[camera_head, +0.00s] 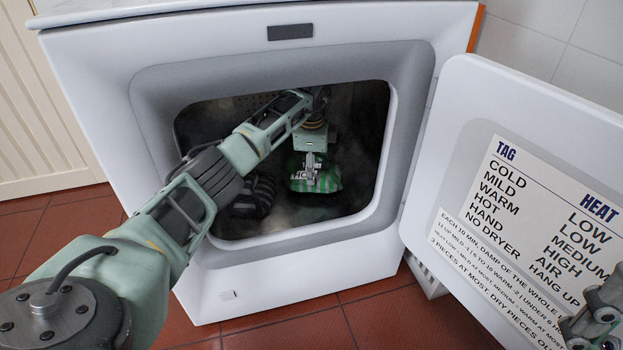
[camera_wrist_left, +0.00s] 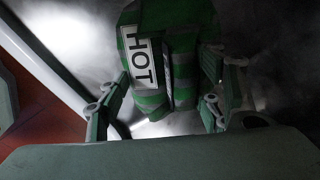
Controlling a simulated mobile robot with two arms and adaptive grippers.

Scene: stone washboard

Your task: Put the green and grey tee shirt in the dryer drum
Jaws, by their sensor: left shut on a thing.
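The green and grey striped tee shirt (camera_head: 325,180) is inside the dryer drum (camera_head: 360,130), bunched up below my left gripper (camera_head: 308,172). In the left wrist view, the tee shirt (camera_wrist_left: 185,45) sits between the two fingers of my left gripper (camera_wrist_left: 165,100), which is shut on it. A white tag reading HOT (camera_wrist_left: 139,55) shows on the shirt. My left arm reaches through the dryer opening, and it is unclear whether the shirt touches the drum floor. My right gripper (camera_head: 597,318) is partly in view at the lower right, apart from the shirt; its jaws are unclear.
A dark striped garment (camera_head: 254,196) lies in the drum left of the shirt. The dryer door (camera_head: 437,170) stands open to the right, with a printed tag and heat chart (camera_head: 535,215) on it. The white dryer front (camera_head: 110,75) frames the opening. Red floor tiles lie below.

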